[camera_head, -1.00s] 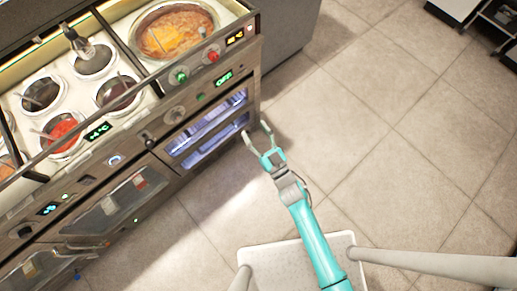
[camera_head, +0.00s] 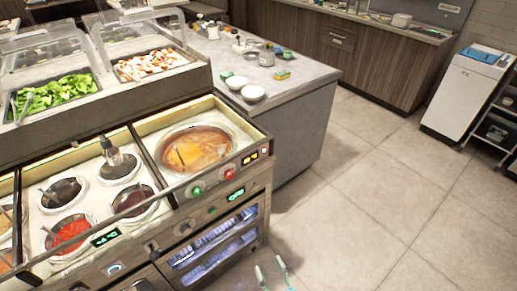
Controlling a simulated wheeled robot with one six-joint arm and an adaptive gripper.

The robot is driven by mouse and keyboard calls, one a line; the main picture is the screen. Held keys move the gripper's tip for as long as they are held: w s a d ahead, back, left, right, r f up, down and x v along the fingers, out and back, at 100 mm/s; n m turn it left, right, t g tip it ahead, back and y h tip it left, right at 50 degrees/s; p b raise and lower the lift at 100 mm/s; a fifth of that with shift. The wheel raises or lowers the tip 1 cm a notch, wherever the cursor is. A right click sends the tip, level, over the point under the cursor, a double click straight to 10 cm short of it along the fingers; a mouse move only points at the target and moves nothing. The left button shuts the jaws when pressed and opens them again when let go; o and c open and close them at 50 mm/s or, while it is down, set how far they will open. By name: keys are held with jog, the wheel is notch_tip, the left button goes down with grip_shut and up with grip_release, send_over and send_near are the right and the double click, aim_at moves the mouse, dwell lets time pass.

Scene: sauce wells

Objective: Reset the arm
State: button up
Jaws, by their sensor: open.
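My gripper (camera_head: 271,272) shows only at the bottom edge of the head view. Its two teal-tipped fingers are spread apart with nothing between them, over the floor just right of the front of the sauce station (camera_head: 262,190). The rest of my arm is out of the picture below.
The station holds several sauce wells, one with red sauce (camera_head: 70,234), and a large round soup pot (camera_head: 197,148). Trays of greens (camera_head: 57,95) stand behind. A grey counter (camera_head: 310,75) with white bowls (camera_head: 253,93) is beyond. The tiled floor (camera_head: 385,190) at right is clear.

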jog(key=s+d+r+m+h, duration=0.1)
jog(key=s+d+h, duration=0.15)
jog(key=s, duration=0.35)
jog(key=s+d+r+m+g+h, duration=0.1)
jog(key=s+d, duration=0.2)
jog(key=s, duration=0.3)
jog(key=s+d+r+m+h, duration=0.1)
jog(key=s+d+h, duration=0.15)
jog(key=s, duration=0.35)
jog(key=s+d+r+m+g+h, duration=0.1)
jog(key=s+d+r+g, duration=0.2)
jog(key=s+r, duration=0.6)
jog(key=shift+s+d+r+h, duration=0.25)
jog(key=shift+s+d+h, duration=0.25)
jog(key=shift+s, duration=0.75)
jog(key=shift+d, duration=0.1)
